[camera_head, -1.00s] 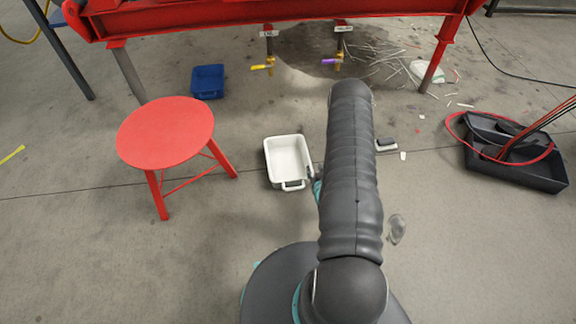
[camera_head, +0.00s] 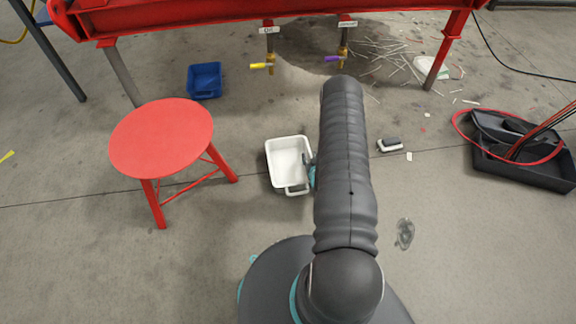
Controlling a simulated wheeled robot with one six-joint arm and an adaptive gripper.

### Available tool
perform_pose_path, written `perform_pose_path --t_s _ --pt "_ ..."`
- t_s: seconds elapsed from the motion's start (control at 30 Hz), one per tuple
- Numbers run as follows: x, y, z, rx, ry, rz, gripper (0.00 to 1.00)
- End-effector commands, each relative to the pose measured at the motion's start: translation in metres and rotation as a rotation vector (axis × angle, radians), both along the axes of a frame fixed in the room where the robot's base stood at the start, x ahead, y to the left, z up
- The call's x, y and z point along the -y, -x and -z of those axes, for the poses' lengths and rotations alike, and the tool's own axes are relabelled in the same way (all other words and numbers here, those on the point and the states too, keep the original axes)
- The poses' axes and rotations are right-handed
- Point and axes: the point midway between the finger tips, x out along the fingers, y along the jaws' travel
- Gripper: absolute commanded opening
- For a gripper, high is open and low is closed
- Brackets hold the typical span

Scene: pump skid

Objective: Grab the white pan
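The white pan (camera_head: 286,158) is a small rectangular tub with a handle at its near end. It stands upright on the concrete floor, just left of my arm. My gripper (camera_head: 309,163) is mostly hidden behind my own dark arm. Only a dark finger part and a bit of teal show, at the pan's right rim. I cannot tell whether the finger touches the rim or whether the gripper is open or shut.
A red stool (camera_head: 162,138) stands left of the pan. A blue bin (camera_head: 205,80) lies farther back, under the red skid frame (camera_head: 200,18). A black tray (camera_head: 535,170) with red hose is at right. A small block (camera_head: 390,145) lies right of my arm.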

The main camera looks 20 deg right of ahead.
Motion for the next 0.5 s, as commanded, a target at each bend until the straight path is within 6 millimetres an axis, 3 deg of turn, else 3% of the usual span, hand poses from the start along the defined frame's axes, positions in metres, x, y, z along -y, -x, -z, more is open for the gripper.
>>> perform_pose_path --t_s 0.3,0.33,0.47,0.5 --pt "0.0046 -0.0041 0.0059 0.000 0.000 0.002 0.36" --pt "0.0051 -0.0039 0.0059 0.000 0.000 0.002 0.33" --pt "0.0053 -0.0037 0.0059 0.000 0.000 0.003 0.01" --pt "0.0053 -0.0037 0.0058 0.000 0.000 0.003 0.00"
